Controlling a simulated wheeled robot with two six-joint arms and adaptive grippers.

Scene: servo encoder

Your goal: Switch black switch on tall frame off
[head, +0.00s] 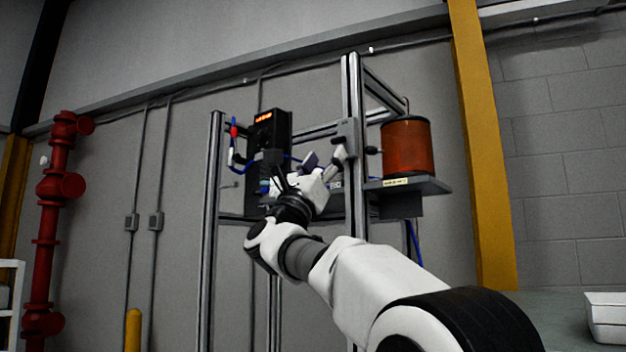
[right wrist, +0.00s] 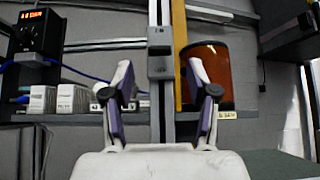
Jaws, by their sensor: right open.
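The tall frame (head: 352,90) is made of silver metal posts, and its front post (right wrist: 167,110) runs upright through the middle of the right wrist view. A small grey switch box (head: 347,137) is mounted on that post. In the right wrist view, the box (right wrist: 160,40) shows above and between my fingers; I cannot tell the position of its black switch. My right gripper (head: 325,159) is open and empty, just below and left of the box in the head view. Its purple-padded fingers (right wrist: 160,86) stand either side of the post in the right wrist view. My left gripper is out of view.
A black device (head: 268,132) with an orange display hangs on the frame at left. An orange-brown cylinder (head: 407,148) stands on a grey shelf (head: 432,186) right of the post. Blue cables (right wrist: 88,77) run behind. A yellow column (head: 483,150) stands farther right.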

